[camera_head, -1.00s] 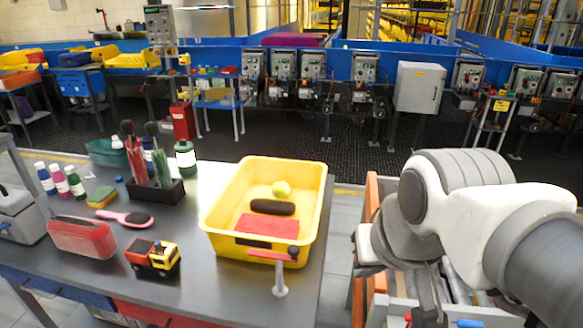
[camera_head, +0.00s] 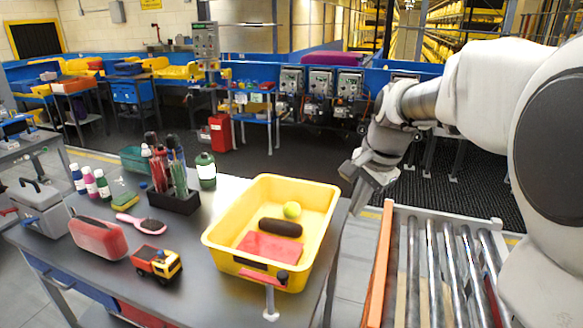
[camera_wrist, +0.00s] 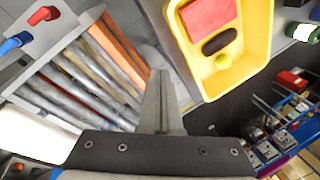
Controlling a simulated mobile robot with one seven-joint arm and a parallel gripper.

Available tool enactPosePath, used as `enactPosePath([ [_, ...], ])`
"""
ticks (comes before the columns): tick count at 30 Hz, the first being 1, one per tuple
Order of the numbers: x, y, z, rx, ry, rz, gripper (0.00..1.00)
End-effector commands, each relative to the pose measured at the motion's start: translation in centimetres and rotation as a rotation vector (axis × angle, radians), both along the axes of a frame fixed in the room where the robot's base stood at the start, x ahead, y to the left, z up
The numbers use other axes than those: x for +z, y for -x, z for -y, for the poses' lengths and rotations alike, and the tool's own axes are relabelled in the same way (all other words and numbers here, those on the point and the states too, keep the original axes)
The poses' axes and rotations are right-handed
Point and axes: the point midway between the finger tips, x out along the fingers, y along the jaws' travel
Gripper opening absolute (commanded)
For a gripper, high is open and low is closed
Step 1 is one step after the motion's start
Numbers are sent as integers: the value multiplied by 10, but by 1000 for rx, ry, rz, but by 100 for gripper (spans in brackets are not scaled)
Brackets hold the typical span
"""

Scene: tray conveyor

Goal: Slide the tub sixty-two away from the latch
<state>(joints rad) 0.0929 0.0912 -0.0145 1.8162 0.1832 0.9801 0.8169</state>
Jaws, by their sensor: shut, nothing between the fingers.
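The yellow tub (camera_head: 222,254) stands on the grey table in the head view. It holds a red flat item, a dark brown roll and a yellow-green ball. A dark label is on its near wall, but its number is too small to read. The latch (camera_head: 262,277), a red bar on a short grey post, is at the tub's near side. My gripper (camera_head: 352,205) is shut and empty, just right of the tub's far right corner and apart from it. In the wrist view my gripper (camera_wrist: 160,98) points beside the tub (camera_wrist: 258,42).
A roller conveyor (camera_head: 425,265) with an orange side rail (camera_head: 381,265) lies right of the table. Left of the tub are a toy truck (camera_head: 157,262), a hairbrush (camera_head: 140,222), a red case (camera_head: 98,236), a black holder (camera_head: 174,200) and bottles.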

Motion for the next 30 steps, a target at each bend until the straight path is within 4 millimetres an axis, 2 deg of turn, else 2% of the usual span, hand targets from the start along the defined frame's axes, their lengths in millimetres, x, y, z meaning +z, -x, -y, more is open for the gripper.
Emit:
enactPosePath([
  [1, -10, -17, 4, -60, -25, -27, 0],
  [6, -42, -67, 13, -267, -110, -99, 0],
  [11, -82, -108, 24, -465, -182, -172, 0],
  [15, -123, -138, 33, -634, -238, -236, 0],
  [21, -172, -164, 42, -819, -294, -308, 0],
  [24, -185, -170, 44, -868, -308, -326, 0],
  [30, -200, -173, 43, -897, -316, -337, 0],
])
